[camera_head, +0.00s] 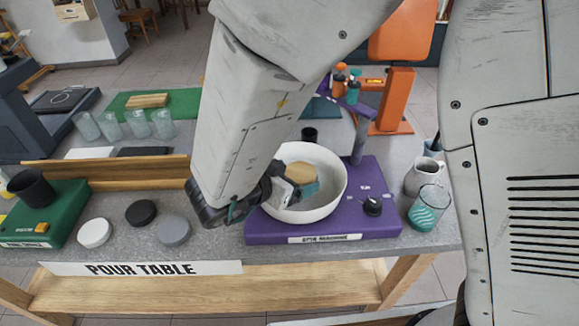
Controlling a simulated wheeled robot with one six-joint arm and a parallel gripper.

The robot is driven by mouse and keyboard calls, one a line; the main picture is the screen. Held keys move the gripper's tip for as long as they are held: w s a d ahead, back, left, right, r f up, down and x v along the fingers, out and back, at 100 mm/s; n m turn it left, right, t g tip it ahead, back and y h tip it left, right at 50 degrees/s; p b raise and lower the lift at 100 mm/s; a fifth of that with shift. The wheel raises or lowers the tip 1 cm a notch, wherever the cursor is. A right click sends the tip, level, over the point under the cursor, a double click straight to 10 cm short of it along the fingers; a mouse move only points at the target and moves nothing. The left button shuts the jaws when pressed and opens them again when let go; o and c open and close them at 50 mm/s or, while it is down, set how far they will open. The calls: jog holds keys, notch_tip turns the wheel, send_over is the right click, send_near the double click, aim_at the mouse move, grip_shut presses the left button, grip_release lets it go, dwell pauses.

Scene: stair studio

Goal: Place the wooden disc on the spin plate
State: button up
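The round tan wooden disc (300,172) shows inside a wide white bowl (333,170), near its middle. The bowl sits on the purple spin machine (375,228), which has a black knob (373,206) at front right. My gripper (308,189) reaches into the bowl from the left. Its teal fingertips are right beside the disc's near edge and overlap it in this view. I cannot tell whether the fingers grip the disc or whether it rests on the plate. The spin plate's surface under the disc is mostly hidden by my gripper and the disc.
White (94,233), black (141,213) and grey (174,230) round discs lie at the table's front left. A wooden rail (120,172) and several glasses (162,125) are behind left.

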jog(key=v, duration=1.2)
jog(key=w+r+t+y, duration=0.2)
jog(key=w+r+y, duration=0.4)
jog(key=w, duration=0.5)
notch_tip(320, 180, up, 10)
jog(key=n+g+y, duration=0.2)
jog(key=n+y, duration=0.6)
jog(key=y, duration=0.1)
send_over(293, 173)
jog(key=s+d+f+g+h, duration=0.2)
jog(key=s+d+g+h, duration=0.1)
jog(key=s+d, duration=0.7)
jog(key=s+d+f+n+g+h, duration=0.1)
jog(key=s+d+f+g+h, duration=0.2)
jog(key=s+d, duration=0.7)
jog(key=shift+s+d+g, duration=0.15)
jog(key=shift+d+g, duration=0.45)
jog(key=shift+d, duration=0.15)
